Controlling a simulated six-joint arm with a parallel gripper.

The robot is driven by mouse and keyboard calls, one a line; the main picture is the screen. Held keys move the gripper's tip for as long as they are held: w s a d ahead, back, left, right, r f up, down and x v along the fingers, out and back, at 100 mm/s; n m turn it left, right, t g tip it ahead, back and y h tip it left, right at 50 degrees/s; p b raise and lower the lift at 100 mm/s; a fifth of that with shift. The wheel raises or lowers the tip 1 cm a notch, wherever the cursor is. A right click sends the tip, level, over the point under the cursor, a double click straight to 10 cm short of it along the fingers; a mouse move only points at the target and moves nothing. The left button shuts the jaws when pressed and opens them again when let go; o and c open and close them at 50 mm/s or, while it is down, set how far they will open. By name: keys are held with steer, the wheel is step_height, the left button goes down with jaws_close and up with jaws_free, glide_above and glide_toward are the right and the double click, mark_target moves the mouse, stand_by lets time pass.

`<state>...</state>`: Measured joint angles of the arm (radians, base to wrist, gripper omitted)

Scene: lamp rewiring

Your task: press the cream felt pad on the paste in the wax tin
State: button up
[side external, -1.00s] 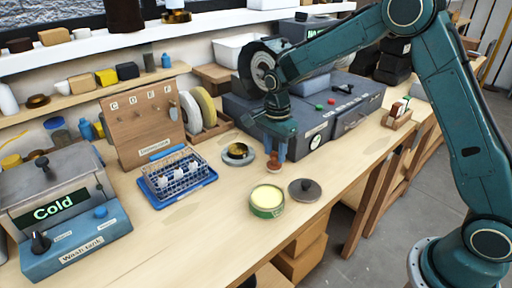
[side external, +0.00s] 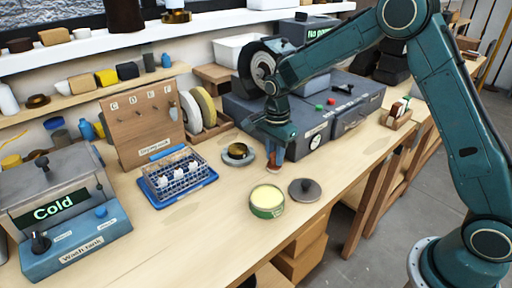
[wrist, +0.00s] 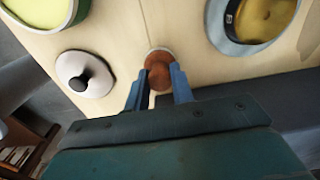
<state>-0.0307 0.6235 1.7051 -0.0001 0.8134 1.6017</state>
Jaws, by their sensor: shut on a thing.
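The open green wax tin (side external: 266,203) holds pale yellow paste and stands near the bench's front edge. Part of it also shows at the top left of the wrist view (wrist: 45,10). My gripper (side external: 274,150) is low over the bench, behind the tin, in front of the grey case. In the wrist view its blue fingers (wrist: 159,84) are shut on a small reddish-brown knob-like handle (wrist: 160,76), with a round brown part (wrist: 158,54) beyond it.
A grey lid with a dark knob (side external: 304,190) lies right of the tin. A saucer with a brass part (side external: 238,154) is left of my gripper. A blue tray with a wire basket (side external: 178,183) stands further left. The grey case (side external: 318,125) is close behind.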

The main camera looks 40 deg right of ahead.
mark_target(274, 156)
steer(key=shift+r, duration=2.5)
steer(key=shift+s+a+r, duration=0.15)
steer(key=shift+s+a, duration=0.05)
steer(key=shift+a, duration=0.25)
steer(key=s+a+r, duration=0.4)
steer(key=s+a, duration=0.4)
steer(key=a, duration=0.2)
steer(key=shift+s+a, duration=0.3)
steer(key=shift+s, duration=0.05)
steer(key=shift+f, duration=0.2)
steer(key=shift+f, duration=2.3)
steer(key=shift+f, duration=0.55)
steer(key=shift+r, duration=0.1)
